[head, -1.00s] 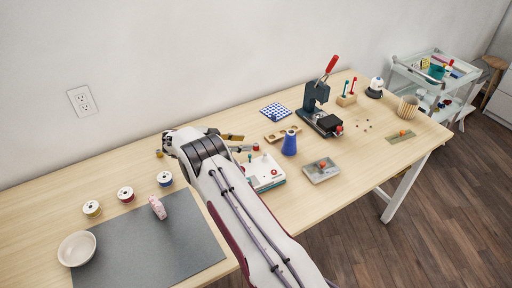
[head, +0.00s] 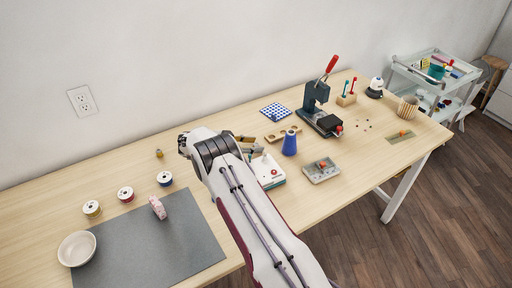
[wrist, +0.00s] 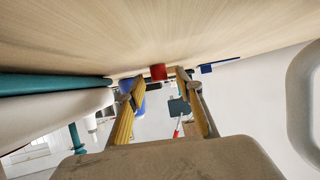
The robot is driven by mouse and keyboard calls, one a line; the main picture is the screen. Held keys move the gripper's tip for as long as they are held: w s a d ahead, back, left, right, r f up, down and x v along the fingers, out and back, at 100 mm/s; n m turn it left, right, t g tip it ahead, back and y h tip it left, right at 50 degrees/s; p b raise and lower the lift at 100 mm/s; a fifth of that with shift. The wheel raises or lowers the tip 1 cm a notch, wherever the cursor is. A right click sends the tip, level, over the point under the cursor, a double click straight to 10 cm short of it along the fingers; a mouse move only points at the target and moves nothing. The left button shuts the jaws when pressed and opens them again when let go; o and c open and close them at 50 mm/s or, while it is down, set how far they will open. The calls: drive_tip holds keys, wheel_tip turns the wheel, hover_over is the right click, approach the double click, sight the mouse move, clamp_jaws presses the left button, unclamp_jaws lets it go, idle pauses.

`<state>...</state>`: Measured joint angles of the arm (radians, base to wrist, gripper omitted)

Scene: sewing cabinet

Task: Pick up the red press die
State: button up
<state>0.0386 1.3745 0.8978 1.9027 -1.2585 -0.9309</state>
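In the wrist view, which looks upside down, a small red block (wrist: 158,73), seemingly the red press die, stands on the wooden tabletop. It shows between the tips of my gripper (wrist: 159,78), with a gap on each side. I cannot tell whether it is between the fingers or just beyond them. The two yellow fingers are apart and hold nothing. In the head view my arm covers most of the gripper (head: 246,144), which is low over the table, and the red die is not clearly seen there.
A dark press with a red lever (head: 313,98) and a blue checked pad (head: 275,112) stand farther back. A teal bar (wrist: 50,84) crosses the wrist view's left.

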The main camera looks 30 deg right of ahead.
clamp_jaws()
drive_tip(key=shift+r, duration=0.2)
wheel_tip(320, 180, up, 10)
drive_tip(key=shift+f, duration=0.15)
idle(0.8)
